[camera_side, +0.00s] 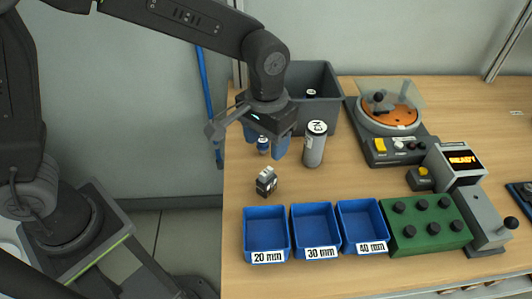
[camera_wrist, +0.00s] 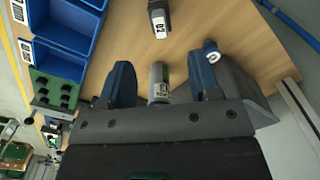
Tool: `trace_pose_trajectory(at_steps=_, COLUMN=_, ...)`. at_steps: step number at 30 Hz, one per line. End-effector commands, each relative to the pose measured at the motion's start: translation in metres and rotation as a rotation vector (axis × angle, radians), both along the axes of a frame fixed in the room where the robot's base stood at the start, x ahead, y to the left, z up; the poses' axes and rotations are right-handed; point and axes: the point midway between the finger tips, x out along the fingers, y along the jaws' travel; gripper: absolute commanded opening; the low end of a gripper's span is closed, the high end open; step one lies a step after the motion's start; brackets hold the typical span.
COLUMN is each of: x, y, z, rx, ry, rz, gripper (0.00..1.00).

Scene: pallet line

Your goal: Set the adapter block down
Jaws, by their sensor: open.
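The adapter block, a small dark and light-grey block (camera_side: 266,181), stands on the wooden table behind the blue trays. It also shows at the top of the wrist view (camera_wrist: 158,20), with a white label. My gripper (camera_side: 265,146) is above the table, behind and higher than the block and apart from it. Its two blue fingers are spread, with no block between them. In the wrist view, my gripper (camera_wrist: 163,76) has its fingers on either side of a grey cylinder seen beyond them.
A grey bin (camera_side: 328,78) is at the back. Blue trays (camera_side: 265,228) marked 20, 30 and 40 mm line the front, beside a green block (camera_side: 428,232).

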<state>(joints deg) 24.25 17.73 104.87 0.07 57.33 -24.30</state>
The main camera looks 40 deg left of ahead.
Motion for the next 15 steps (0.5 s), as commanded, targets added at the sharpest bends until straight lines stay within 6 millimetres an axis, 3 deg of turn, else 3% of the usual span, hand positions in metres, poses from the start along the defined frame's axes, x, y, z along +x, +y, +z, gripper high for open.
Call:
trace_pose_trajectory(at_steps=9, x=-0.002, y=0.005, z=0.012, rx=-0.004, ry=-0.01, rz=0.002, gripper=0.57)
trace_pose_trajectory(at_steps=11, x=-0.005, y=0.013, z=0.021, rx=-0.011, ry=-0.026, rz=0.003, gripper=0.57)
trace_pose_trajectory(at_steps=15, x=-0.021, y=0.047, z=0.053, rx=-0.036, ry=-0.105, rz=0.007, gripper=0.57)
